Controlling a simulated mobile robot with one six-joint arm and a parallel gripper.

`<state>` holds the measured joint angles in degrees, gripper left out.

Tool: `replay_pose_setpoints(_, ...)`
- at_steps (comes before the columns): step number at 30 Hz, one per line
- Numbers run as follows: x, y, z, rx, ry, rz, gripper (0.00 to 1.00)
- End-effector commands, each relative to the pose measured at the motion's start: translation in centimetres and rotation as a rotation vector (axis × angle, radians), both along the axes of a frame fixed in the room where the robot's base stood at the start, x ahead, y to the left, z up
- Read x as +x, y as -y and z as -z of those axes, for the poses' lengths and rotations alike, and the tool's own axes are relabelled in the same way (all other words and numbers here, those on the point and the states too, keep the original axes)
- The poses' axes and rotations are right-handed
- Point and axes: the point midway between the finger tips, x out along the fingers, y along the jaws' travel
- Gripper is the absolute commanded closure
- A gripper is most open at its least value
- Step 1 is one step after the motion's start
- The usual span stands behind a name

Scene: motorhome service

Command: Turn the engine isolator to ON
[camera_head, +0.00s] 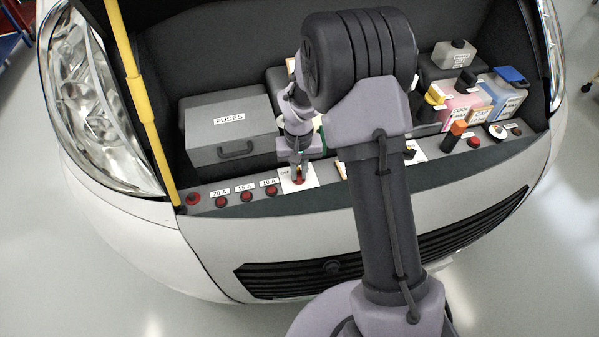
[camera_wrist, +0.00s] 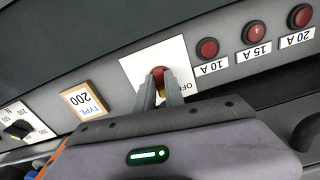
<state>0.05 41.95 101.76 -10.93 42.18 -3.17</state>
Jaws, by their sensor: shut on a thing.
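The engine isolator is a red knob on a white plate on the front panel. In the wrist view the knob (camera_wrist: 158,71) sits between my gripper's fingers, which cover much of it. The white plate (camera_wrist: 135,67) shows part of an OFF label; the rest of the plate's marking is hidden by the fingers. In the head view the red knob (camera_head: 298,180) lies right of the 10 A button, under my gripper (camera_head: 297,172). My gripper (camera_wrist: 160,80) is shut on the knob. The knob's exact angle is hard to tell.
Red breaker buttons (camera_head: 247,196) labelled 20 A, 15 A and 10 A sit left of the plate. A grey FUSES box (camera_head: 228,130) stands behind them. A yellow prop (camera_head: 139,90) rises at left. Bottles (camera_head: 463,98) stand at right.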

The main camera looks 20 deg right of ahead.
Motion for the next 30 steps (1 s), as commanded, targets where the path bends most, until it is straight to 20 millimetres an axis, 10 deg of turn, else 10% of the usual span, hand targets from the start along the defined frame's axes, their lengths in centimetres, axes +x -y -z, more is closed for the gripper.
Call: replay_pose_setpoints(30, 0.21, -0.38, 0.01, 0.000, 0.000, 0.649, 1.00)
